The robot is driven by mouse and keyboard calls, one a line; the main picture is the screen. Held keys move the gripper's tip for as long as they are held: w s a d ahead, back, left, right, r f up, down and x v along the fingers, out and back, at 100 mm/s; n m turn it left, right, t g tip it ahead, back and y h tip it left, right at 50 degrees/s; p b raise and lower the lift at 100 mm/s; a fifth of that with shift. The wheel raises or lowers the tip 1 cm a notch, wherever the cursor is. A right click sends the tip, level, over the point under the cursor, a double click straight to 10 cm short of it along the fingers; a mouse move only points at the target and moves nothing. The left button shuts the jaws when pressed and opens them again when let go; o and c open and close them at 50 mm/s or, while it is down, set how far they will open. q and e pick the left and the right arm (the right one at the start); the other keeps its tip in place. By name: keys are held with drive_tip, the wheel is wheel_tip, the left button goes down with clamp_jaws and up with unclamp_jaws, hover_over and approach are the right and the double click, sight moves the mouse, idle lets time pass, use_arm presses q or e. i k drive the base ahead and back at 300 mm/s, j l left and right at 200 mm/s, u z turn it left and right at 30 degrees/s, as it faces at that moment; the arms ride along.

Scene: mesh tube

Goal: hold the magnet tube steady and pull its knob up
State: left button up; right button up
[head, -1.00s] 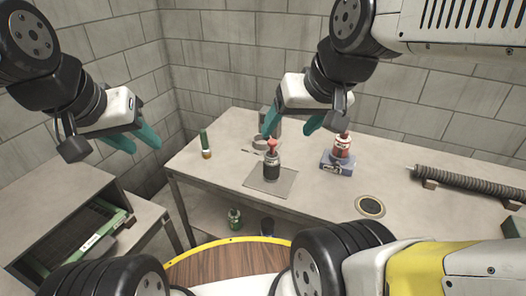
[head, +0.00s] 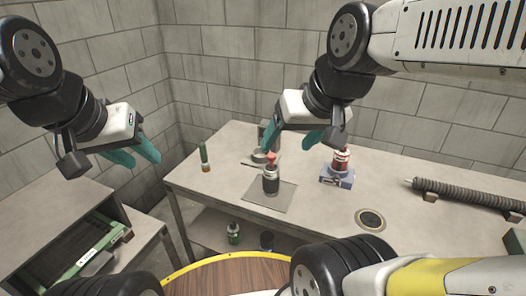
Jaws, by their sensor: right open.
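The magnet tube (head: 271,183) is a dark upright cylinder with a pale band, standing on a grey mat (head: 284,198) on the table. Its red knob (head: 271,159) is on top. My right gripper (head: 294,149) has teal fingers spread apart, empty, above and behind the tube in the picture; a fingertip appears close to the knob, but the actual gap is unclear. My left gripper (head: 144,162) is open and empty in the air, well left of the tube, beyond the table's left edge.
On the table (head: 310,215) stand a green-and-orange tube (head: 204,158), a red bottle on a blue block (head: 337,177), a round dark disc (head: 370,219) and a ribbed hose (head: 468,195). A green crate (head: 85,255) sits in a lower shelf at left.

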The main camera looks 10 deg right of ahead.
sight(271, 157)
drive_tip(key=i+j+z, duration=0.1)
drive_tip(key=j+z, duration=0.15)
drive_tip(key=z, duration=0.15)
drive_tip(key=i+j+z, duration=0.1)
drive_tip(key=j+z, duration=0.5)
drive_tip(key=z, duration=0.15)
